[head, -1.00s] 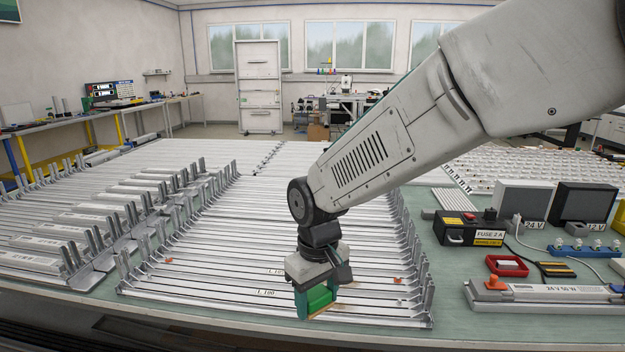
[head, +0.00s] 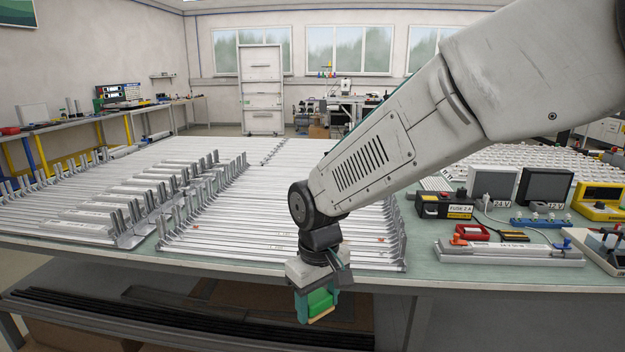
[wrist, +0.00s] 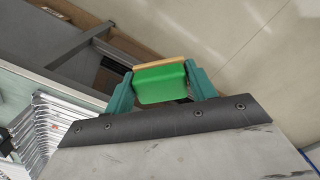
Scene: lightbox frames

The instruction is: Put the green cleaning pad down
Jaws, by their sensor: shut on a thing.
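The green cleaning pad (head: 320,303) is between the teal fingers of my gripper (head: 316,306), which is shut on it. In the head view the gripper hangs pointing down in front of the bench's front edge, so the pad appears over the lower shelf and floor area rather than over the bench top. In the wrist view the pad (wrist: 160,83) shows as a green block with a tan layer along its far edge, held between both fingers (wrist: 161,88).
The bench top (head: 415,278) carries rows of metal rails (head: 240,225). A lower shelf (head: 150,323) runs under the bench, holding dark rods.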

